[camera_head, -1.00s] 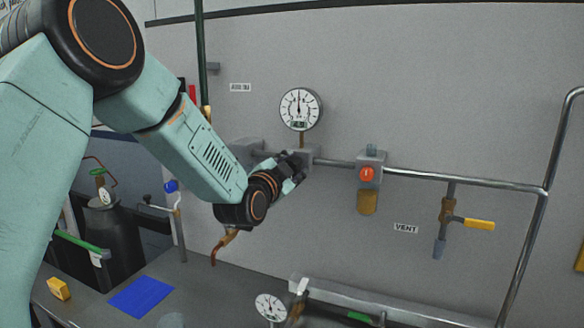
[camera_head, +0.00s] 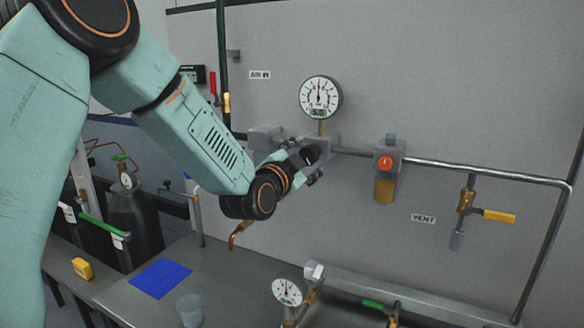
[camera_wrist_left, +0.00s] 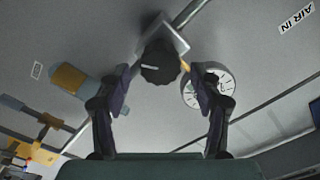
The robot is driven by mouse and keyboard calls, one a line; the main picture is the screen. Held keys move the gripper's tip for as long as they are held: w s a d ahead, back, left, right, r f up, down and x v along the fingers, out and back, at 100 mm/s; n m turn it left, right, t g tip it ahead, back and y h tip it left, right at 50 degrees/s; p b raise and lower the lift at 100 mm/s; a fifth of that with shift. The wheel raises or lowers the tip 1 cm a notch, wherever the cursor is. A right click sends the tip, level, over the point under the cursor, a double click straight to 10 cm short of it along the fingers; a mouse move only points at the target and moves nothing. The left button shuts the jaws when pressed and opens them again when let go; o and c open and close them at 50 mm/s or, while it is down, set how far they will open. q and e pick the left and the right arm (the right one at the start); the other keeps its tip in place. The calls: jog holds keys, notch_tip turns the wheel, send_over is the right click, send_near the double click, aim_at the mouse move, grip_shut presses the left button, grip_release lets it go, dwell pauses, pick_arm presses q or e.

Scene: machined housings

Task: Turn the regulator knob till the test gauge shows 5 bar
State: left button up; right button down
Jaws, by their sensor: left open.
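The regulator knob (camera_head: 311,154) is black and ribbed, on a grey block in the wall pipe. In the left wrist view the knob (camera_wrist_left: 160,64) shows a white line on its face. My left gripper (camera_head: 308,169) is open in front of it; in the left wrist view its fingers (camera_wrist_left: 158,80) stand either side with gaps, seemingly not touching. The round white test gauge (camera_head: 319,94) is above the block; its needle points about straight up and its small display seems to read 5.0. It partly shows behind a finger in the left wrist view (camera_wrist_left: 218,82). My right gripper is out of view.
Right of the regulator are a unit with a red-orange button (camera_head: 386,162) and a yellow-handled vent valve (camera_head: 498,216). Below are a second gauge (camera_head: 287,291), a blue mat (camera_head: 160,278), a cup (camera_head: 190,310) and a yellow block (camera_head: 82,268).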

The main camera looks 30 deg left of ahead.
pick_arm(q)
jog(key=s, duration=0.9)
jog(key=shift+d, duration=0.3)
jog(key=shift+w+a, duration=0.1)
jog(key=shift+w, duration=0.15)
jog(key=shift+s, duration=0.15)
